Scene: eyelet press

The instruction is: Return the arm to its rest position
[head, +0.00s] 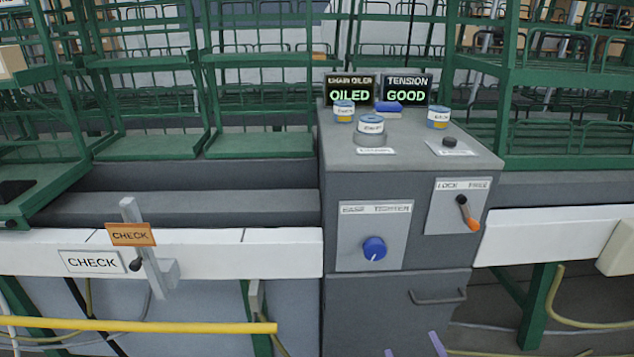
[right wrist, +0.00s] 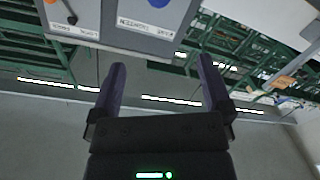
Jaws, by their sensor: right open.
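My right gripper (head: 413,348) shows only as two purple fingertips at the bottom edge of the head view, in front of the lower part of the grey console (head: 400,300). In the right wrist view its two fingers (right wrist: 160,66) stand wide apart with nothing between them. It is open, empty and apart from the console. The rest of the right arm is outside the head view. My left gripper is in neither view.
The console carries a blue knob (head: 374,249), an orange-tipped lever (head: 467,214), displays reading OILED (head: 350,96) and GOOD (head: 405,96), and several small labelled tins. A drawer handle (head: 438,297) projects below. A yellow bar (head: 140,325) crosses at lower left.

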